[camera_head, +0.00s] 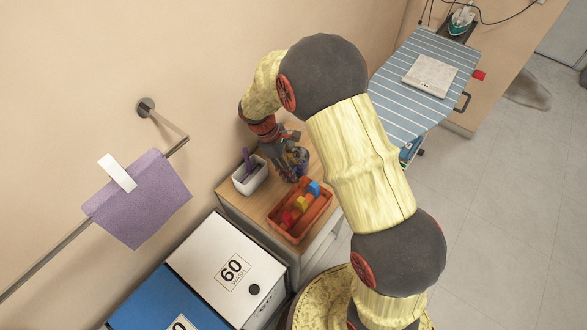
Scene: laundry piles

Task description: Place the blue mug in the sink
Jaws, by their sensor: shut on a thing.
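My gripper (292,168) reaches down over the wooden top of a low cabinet, beside the wall. It is shut on a small dark bluish thing (301,156), which looks like the blue mug. The fingers cover most of it, and its handle and rim cannot be made out. I cannot tell whether it still touches the cabinet top. No sink shows in this view.
An orange bin (283,232) with coloured blocks and a white cup (243,183) with a purple item stand close to my gripper. A wall rail holds a purple towel (138,200). Lidded hampers (205,262) stand in front. An ironing board (398,95) stands at the back right.

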